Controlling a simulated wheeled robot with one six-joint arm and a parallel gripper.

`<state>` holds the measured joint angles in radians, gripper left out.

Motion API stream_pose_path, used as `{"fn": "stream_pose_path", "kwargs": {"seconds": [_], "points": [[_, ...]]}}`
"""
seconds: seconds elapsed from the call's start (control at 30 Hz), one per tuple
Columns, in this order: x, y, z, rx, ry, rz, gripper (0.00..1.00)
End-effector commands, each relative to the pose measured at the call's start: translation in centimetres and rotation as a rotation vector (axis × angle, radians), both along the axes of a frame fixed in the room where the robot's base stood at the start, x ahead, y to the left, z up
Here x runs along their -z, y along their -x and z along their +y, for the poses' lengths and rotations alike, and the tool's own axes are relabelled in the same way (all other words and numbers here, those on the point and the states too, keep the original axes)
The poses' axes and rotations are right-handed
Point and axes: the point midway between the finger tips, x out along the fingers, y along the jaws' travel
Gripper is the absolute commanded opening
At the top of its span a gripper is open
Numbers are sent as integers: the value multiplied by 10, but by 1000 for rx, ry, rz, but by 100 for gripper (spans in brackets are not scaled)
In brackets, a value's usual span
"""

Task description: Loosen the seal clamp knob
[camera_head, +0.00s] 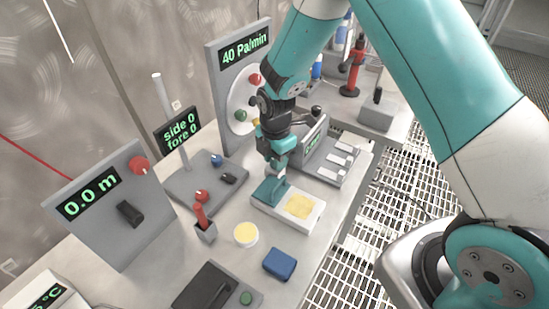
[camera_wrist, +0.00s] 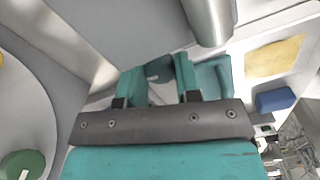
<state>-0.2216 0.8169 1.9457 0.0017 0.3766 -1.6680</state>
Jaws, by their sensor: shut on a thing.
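My gripper (camera_head: 274,160) points down beside the upright 40 Pa/min panel (camera_head: 217,75). In the wrist view its two teal fingers (camera_wrist: 152,78) stand on either side of a small rounded grey knob (camera_wrist: 158,70), which I take to be the seal clamp knob. The gripper is shut on it; the fingers hide its sides, and in the head view the arm hides it. The panel's white disc carries a red knob (camera_head: 255,80) and a green knob (camera_head: 240,115), which also shows in the wrist view (camera_wrist: 22,165).
A white tray with a yellow patch (camera_head: 300,205) lies just below the gripper. A blue box (camera_head: 280,264), a round yellow-topped dish (camera_head: 246,234) and a red-handled holder (camera_head: 201,218) stand nearer. A grey rack (camera_head: 325,165) is close on the right.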

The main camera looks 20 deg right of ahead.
Motion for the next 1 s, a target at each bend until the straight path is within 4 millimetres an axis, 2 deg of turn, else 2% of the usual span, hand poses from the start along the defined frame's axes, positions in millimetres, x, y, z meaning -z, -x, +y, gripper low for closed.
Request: {"fn": "stream_pose_path", "kwargs": {"seconds": [0.3, 0.8, 0.83, 0.93, 1.0], "points": [[1, 4, 3, -118, -6, 11, 8], [1, 5, 3, -136, -5, 14, 8], [1, 5, 3, -136, -5, 15, 34], [1, 4, 2, -135, -4, 12, 56], [1, 3, 1, -133, -3, 10, 57]]}}
